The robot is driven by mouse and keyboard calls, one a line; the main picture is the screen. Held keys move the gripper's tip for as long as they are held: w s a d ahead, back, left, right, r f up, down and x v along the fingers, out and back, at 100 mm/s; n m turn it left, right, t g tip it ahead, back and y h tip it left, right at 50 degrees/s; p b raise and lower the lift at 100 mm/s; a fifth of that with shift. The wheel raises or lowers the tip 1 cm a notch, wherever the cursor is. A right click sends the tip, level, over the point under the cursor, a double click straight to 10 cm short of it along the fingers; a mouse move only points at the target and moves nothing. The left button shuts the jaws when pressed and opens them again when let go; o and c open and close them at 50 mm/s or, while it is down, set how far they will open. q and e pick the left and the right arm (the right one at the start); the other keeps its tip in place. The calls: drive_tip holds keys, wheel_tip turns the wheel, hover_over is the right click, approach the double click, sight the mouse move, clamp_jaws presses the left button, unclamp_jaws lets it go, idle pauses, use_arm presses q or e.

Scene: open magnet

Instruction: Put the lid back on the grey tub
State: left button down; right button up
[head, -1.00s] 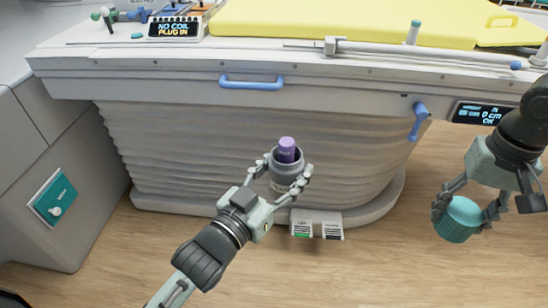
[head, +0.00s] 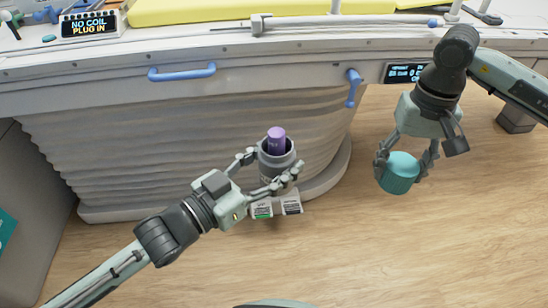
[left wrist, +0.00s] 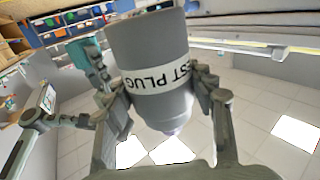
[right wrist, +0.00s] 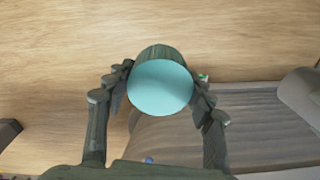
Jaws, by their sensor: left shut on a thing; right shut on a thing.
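The grey tub (head: 275,168) is upright and open, with a purple item (head: 276,140) standing up out of it. My left gripper (head: 276,174) is shut around the tub's sides; in the left wrist view the tub (left wrist: 150,50) shows part of a label reading "EST PLUG". The teal lid (head: 399,173) is a round cap, held to the right of the tub and apart from it. My right gripper (head: 406,160) is shut on the lid from above. In the right wrist view the lid's round teal face (right wrist: 160,88) sits between the fingers.
The pale scanner table (head: 110,130) with a blue handle (head: 182,73) and another blue handle (head: 353,88) stands behind both grippers. Foot pedals (head: 275,208) are on the floor below the tub. The wooden floor (head: 400,250) in front is clear.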

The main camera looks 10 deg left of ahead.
drive_tip(key=w+a+r, duration=0.2)
drive_tip(key=a+r, duration=0.3)
drive_tip(key=a, duration=0.2)
wheel_tip(320, 180, up, 10)
drive_tip(key=n, duration=0.2)
hover_over(277, 132)
drive_tip(key=shift+s+a, duration=0.1)
drive_tip(key=shift+a, duration=0.05)
drive_tip(key=shift+f, duration=0.1)
drive_tip(key=shift+f, duration=1.95)
drive_tip(key=shift+f, duration=0.85)
drive_tip(key=shift+f, duration=0.55)
